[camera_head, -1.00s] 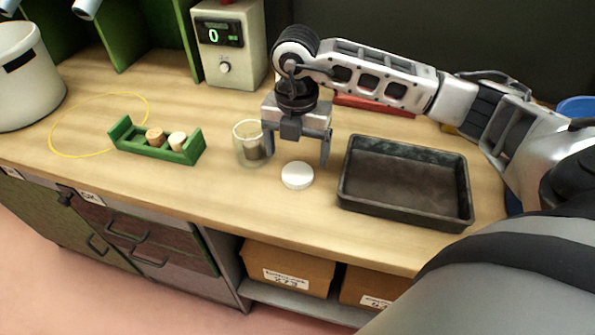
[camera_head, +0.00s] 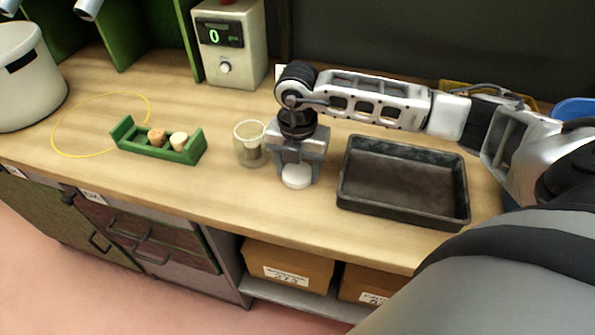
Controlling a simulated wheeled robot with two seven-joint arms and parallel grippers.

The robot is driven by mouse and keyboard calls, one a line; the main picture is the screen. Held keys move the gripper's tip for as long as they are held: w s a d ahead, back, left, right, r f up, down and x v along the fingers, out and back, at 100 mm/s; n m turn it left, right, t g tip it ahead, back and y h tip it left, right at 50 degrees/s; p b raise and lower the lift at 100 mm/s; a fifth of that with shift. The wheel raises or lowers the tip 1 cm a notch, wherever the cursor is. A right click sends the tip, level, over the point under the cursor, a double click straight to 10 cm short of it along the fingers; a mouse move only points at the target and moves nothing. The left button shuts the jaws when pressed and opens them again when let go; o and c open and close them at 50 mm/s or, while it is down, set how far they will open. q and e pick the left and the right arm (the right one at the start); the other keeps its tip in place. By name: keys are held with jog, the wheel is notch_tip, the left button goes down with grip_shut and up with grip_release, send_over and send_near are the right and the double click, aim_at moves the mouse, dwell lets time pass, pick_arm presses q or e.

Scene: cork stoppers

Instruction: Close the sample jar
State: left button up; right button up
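The sample jar (camera_head: 250,150) is a clear glass jar with an open top. It stands upright on the wooden bench, left of my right gripper, with something dark inside its lower part. A round white lid (camera_head: 296,180) is at bench level to the right of the jar. My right gripper (camera_head: 297,172) points down over the lid, its fingers drawn in at the lid's two sides, and looks shut on it. The gripper hides the lid's back part. I cannot tell whether the lid is lifted. My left gripper is not in view.
A green rack (camera_head: 130,146) with two corks (camera_head: 179,140) stands left of the jar. A dark tray (camera_head: 405,215) lies close on the right. A scale reading 0 (camera_head: 232,65) and a white pot (camera_head: 30,90) stand further back. The bench front is clear.

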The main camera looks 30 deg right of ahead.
jog(key=shift+c, duration=0.3)
jog(key=shift+r, duration=0.65)
jog(key=s+a+r+b, duration=0.1)
jog(key=s+a+r, duration=0.1)
jog(key=s+r, duration=0.4)
jog(key=s+a+r+b, duration=0.1)
jog(key=s+a+r, duration=0.1)
jog(key=s+r, duration=0.3)
jog(key=shift+s+a+r, duration=0.25)
jog(key=shift+s+r, duration=0.1)
jog(key=shift+s, duration=0.8)
